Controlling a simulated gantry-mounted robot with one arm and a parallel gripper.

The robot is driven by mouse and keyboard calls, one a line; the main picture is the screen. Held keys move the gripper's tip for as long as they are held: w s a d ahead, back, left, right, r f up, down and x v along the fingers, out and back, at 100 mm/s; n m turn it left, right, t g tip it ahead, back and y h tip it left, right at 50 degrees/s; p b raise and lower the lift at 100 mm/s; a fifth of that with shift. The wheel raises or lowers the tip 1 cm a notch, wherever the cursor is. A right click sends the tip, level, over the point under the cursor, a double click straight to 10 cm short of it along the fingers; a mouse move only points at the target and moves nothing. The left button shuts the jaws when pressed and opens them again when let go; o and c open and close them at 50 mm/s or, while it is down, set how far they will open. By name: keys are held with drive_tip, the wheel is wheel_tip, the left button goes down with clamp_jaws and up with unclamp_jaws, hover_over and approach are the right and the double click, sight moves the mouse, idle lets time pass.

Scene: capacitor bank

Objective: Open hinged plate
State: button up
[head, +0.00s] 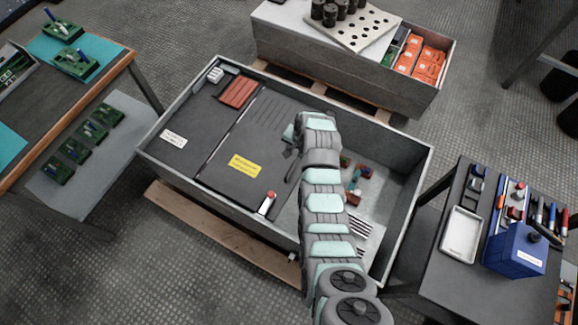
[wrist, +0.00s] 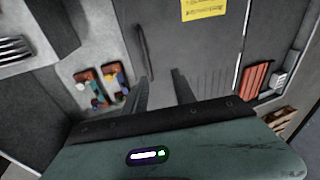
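The hinged plate (head: 262,140) is a dark grey panel with a yellow label, lying flat over the middle of a large grey cabinet. It also shows in the wrist view (wrist: 200,50), with the label at the top. A thin dark handle bar (wrist: 143,45) stands near the plate's edge beside the open bay. My gripper (wrist: 161,76) is open over the plate, with nothing seen between its fingers. The left finger's tip is close to the bar's near end; I cannot tell whether they touch. In the head view my gripper (head: 291,150) is partly hidden by my arm.
The cabinet's open bay (head: 385,185) holds small red and teal parts. A red-tipped white piece (head: 267,202) stands at the plate's front corner. A dark side table (head: 432,262) with a tray and blue box is at right, a workbench (head: 100,70) at left.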

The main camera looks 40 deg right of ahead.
sight(292, 167)
drive_tip(key=shift+g+y, duration=0.5)
drive_tip(key=shift+g, duration=0.1)
drive_tip(key=f+b, duration=0.1)
drive_tip(key=f, duration=0.2)
drive_tip(key=f+b, duration=0.2)
drive_tip(key=f, duration=0.2)
drive_tip(key=f+b, duration=0.2)
drive_tip(key=f, duration=0.2)
drive_tip(key=shift+s+a+f, duration=0.15)
drive_tip(key=shift+s+a, duration=0.05)
drive_tip(key=shift+a, duration=0.15)
drive_tip(key=shift+w+f, duration=0.15)
drive_tip(key=shift+f, duration=0.15)
drive_tip(key=shift+c, duration=0.5)
clamp_jaws()
